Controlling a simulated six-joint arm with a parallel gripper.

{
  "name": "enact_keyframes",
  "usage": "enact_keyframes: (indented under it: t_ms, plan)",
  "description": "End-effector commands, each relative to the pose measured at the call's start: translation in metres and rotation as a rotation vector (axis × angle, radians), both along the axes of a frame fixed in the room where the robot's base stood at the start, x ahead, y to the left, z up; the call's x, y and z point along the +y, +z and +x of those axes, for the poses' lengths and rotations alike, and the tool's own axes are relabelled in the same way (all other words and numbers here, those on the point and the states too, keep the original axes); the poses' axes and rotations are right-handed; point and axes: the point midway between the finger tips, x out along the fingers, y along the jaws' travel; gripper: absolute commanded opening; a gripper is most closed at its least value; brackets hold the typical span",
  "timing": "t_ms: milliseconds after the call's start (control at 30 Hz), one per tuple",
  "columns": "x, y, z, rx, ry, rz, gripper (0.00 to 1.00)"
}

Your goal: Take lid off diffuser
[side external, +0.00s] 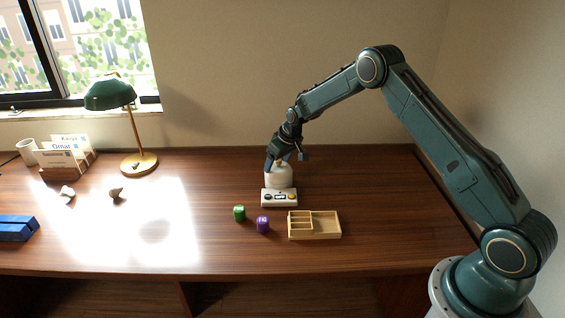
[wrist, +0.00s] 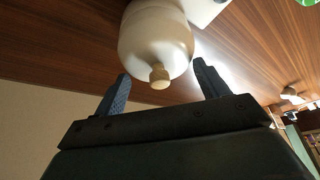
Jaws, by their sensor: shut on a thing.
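My gripper (side external: 277,161) is at the top of the diffuser. In the wrist view my gripper (wrist: 160,71) has its two dark fingers on either side of the lid, shut on it with the knob between them. The seam between lid and body is not clear, and I see no gap there.
A white panel with dials (side external: 279,197) sits right in front of the diffuser. A green lamp (side external: 110,94) stands left. The desk's right side is clear.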

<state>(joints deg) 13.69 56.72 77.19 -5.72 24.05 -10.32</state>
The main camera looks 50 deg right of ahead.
Motion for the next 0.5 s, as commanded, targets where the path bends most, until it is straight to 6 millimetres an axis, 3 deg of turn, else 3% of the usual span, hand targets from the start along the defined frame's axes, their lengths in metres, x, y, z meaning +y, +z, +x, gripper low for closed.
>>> enact_keyframes:
  t_ms: [267,500]
  plan:
    - [0.0,0.018,0.001,-0.003,0.0,-0.001,0.51]
    - [0.0,0.055,0.001,-0.004,0.001,-0.001,0.5]
